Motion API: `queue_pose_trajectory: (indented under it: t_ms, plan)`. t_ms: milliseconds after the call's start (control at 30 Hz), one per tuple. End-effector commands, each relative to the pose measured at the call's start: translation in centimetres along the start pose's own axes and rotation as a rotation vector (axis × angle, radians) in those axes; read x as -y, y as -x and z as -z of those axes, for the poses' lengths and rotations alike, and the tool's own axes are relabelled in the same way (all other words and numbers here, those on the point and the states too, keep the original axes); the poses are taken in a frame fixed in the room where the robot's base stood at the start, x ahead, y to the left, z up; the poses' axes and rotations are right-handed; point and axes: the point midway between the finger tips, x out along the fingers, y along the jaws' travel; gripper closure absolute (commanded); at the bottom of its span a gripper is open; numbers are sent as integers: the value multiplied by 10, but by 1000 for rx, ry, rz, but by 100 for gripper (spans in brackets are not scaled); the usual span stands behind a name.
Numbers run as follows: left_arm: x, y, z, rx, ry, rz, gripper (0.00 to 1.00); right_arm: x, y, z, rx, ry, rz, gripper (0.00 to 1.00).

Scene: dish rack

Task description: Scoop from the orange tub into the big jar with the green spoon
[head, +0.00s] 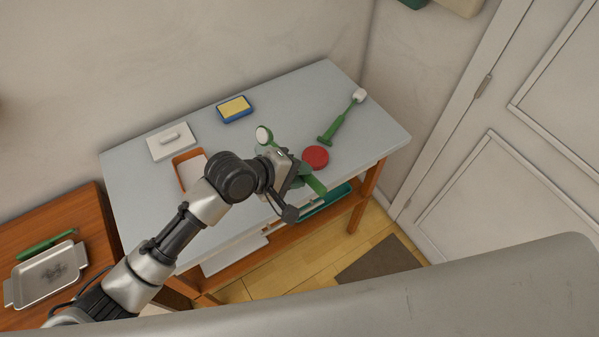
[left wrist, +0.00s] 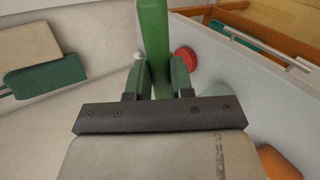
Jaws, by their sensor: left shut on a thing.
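My left gripper (head: 284,166) is shut on the green spoon (head: 316,186), above the right half of the grey table. The spoon's round end (head: 264,134) is up and to the left of the gripper and looks white inside a green rim. In the left wrist view, its green handle (left wrist: 153,40) stands between the fingers (left wrist: 157,78). The orange tub (head: 180,173) is on the table's left part, partly hidden behind my arm. The big jar cannot be made out clearly; a pale greenish round shape (left wrist: 216,89) shows beside the gripper in the left wrist view.
A red round thing (head: 315,157) is just right of the gripper. A green-handled brush (head: 332,127) lies at the back right. A yellow sponge on a blue holder (head: 235,109) and a white lid (head: 172,141) are at the back. A tray (head: 47,275) is on the brown side table.

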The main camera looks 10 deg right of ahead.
Motion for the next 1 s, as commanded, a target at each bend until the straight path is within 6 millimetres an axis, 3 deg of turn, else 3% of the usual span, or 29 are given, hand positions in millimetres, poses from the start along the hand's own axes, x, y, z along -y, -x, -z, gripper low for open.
queue_pose_trajectory:
  t_ms: [367,733,1000]
  plan:
    - [0,0,0,0,-2,-61,100,3,-6,0,0,1,3,39]
    - [8,-2,0,1,1,-263,100,3,-41,-3,0,2,3,39]
    - [4,1,0,1,-1,-310,100,3,-44,-4,0,2,3,39]
